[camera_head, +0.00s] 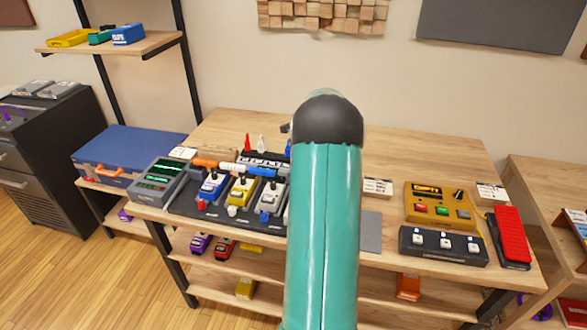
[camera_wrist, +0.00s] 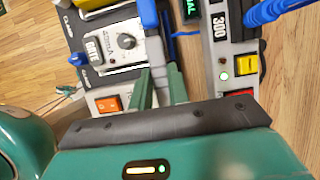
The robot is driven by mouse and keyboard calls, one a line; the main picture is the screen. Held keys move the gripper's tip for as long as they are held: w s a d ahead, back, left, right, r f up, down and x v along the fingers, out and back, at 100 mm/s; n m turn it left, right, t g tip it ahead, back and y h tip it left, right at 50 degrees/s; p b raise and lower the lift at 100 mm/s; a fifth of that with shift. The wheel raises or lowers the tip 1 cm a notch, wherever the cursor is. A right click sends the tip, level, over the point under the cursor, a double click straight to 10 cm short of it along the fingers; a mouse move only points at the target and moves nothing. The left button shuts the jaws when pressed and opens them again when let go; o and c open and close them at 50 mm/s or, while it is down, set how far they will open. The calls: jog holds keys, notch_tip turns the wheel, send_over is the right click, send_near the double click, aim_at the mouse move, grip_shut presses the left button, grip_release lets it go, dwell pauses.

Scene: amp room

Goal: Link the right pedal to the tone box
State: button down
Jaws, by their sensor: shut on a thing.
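In the head view, three pedals stand on the dark pedalboard (camera_head: 183,207): a blue one (camera_head: 212,187), a yellow one (camera_head: 241,190) and a grey one (camera_head: 270,197) at the right. The wrist view shows a grey pedal marked GATE (camera_wrist: 125,45), with a knob and a blue plug (camera_wrist: 77,60) at its side. Right of it is a grey box marked 300 (camera_wrist: 222,50), with a yellow switch. I cannot tell whether that box is the tone box. My gripper (camera_wrist: 157,22) is shut on a blue cable end (camera_wrist: 175,33) above the gap between them; the plug is mostly hidden.
My arm blocks the middle of the desk. A grey box with green lights (camera_head: 160,180) stands left of the pedalboard. A gold box (camera_head: 440,205), a black switch unit (camera_head: 443,245) and a red pedal (camera_head: 511,235) stand at the right. The desk's back right is bare.

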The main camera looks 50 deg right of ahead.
jog(key=shift+f, duration=0.5)
dwell(0.9)
jog(key=c, duration=0.9)
grip_release()
jog(key=shift+o, duration=0.2)
jog(key=shift+r, duration=0.15)
jog(key=shift+r, duration=3.4)
